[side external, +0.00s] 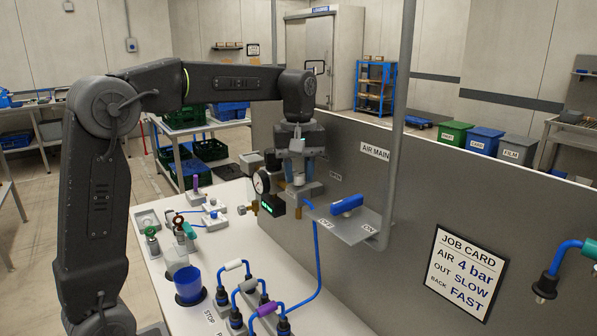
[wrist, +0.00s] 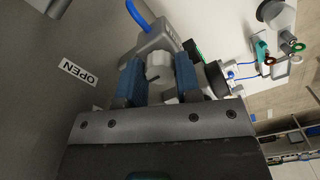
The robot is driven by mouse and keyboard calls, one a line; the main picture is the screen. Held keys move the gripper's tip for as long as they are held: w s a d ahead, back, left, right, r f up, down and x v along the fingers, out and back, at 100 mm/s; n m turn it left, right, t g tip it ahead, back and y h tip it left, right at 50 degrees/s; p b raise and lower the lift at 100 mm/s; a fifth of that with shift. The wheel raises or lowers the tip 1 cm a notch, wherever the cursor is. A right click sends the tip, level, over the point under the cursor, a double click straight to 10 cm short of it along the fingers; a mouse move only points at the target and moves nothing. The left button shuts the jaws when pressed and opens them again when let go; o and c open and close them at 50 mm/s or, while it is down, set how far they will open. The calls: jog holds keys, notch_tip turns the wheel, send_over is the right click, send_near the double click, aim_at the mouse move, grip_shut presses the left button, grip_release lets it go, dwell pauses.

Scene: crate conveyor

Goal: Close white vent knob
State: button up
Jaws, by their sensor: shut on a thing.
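The white vent knob (wrist: 158,66) sits between the two blue finger pads of my gripper (wrist: 160,78) in the wrist view, with a short dark mark on it. My gripper is shut on the knob. In the side view my gripper (side external: 298,165) points down from above, and a little of the white knob (side external: 298,179) shows under the fingers. The knob stands on a grey valve body (side external: 301,192) beside the grey panel. An OPEN label (wrist: 79,72) is on the panel next to it.
A round pressure gauge (side external: 262,183) and a green-lit display (side external: 271,205) are close to the left of my gripper. A blue air-main handle (side external: 347,205) sits on a bracket to the right. Blue hoses and fittings stand on the white bench (side external: 262,246) below.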

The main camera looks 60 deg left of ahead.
aim_at(298, 174)
jog(key=o, duration=0.9)
notch_tip(298, 174, up, 14)
jog(key=shift+f, duration=0.1)
dwell(0.6)
jog(key=s+d+f+m+t, duration=0.2)
jog(key=s+d+f+m, duration=0.1)
jog(key=s+f, duration=0.3)
jog(key=s+d+f+m+t, duration=0.1)
jog(key=s+d+f+m, duration=0.2)
jog(key=s+f+m, duration=0.2)
jog(key=s+d+f+m+t, duration=0.2)
jog(key=s+d+f+m, duration=0.2)
jog(key=s+f, duration=0.5)
jog(key=shift+s+m+t, duration=0.1)
jog(key=shift+m+t, duration=0.2)
jog(key=shift+m, duration=0.1)
